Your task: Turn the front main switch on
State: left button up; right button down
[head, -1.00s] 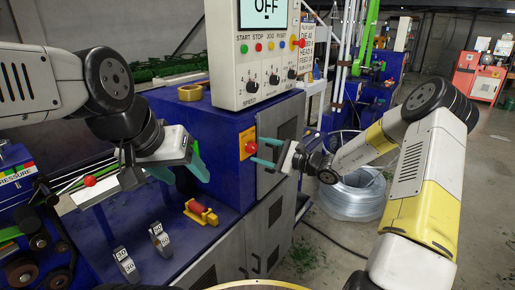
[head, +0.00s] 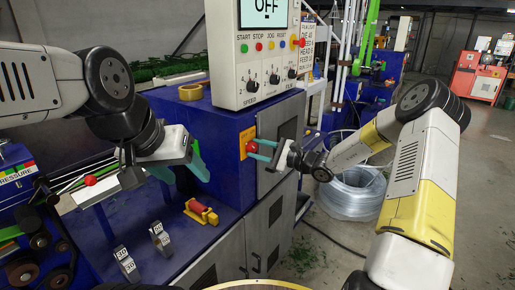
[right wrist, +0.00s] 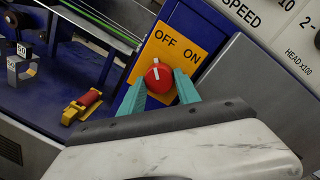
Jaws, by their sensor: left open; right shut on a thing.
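The front main switch is a red round knob (right wrist: 158,77) on an orange plate (right wrist: 186,32) marked OFF and ON. It also shows in the head view (head: 251,147), on the blue cabinet's face. A white mark on the knob points up and slightly left in the right wrist view, on the OFF side. My right gripper (head: 258,150) is shut on the knob, its teal fingers (right wrist: 158,88) on either side of it. My left gripper (head: 182,172) is open and empty above the blue machine bed.
The control panel (head: 231,68) with buttons and dials stands above the switch. A yellow-and-red tool (head: 201,212) and numbered metal blocks (head: 161,238) sit on the bed. A tape roll (head: 190,92) lies on the cabinet top. A wire coil (head: 352,194) stands on the floor behind my right arm.

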jog(key=shift+m, duration=0.3)
jog(key=m, duration=0.4)
jog(key=shift+f, duration=0.1)
jog(key=m+t, duration=0.1)
jog(key=m, duration=0.4)
jog(key=shift+s+f, duration=0.1)
jog(key=m, duration=0.4)
jog(key=shift+a+m+t, duration=0.1)
jog(key=shift+m+t, duration=0.2)
jog(key=shift+m, duration=0.1)
jog(key=m, duration=0.4)
jog(key=shift+s+t, duration=0.1)
jog(key=shift+t, duration=0.2)
jog(key=shift+m, duration=0.4)
jog(key=c, duration=0.9)
grip_release()
jog(key=shift+o, duration=0.2)
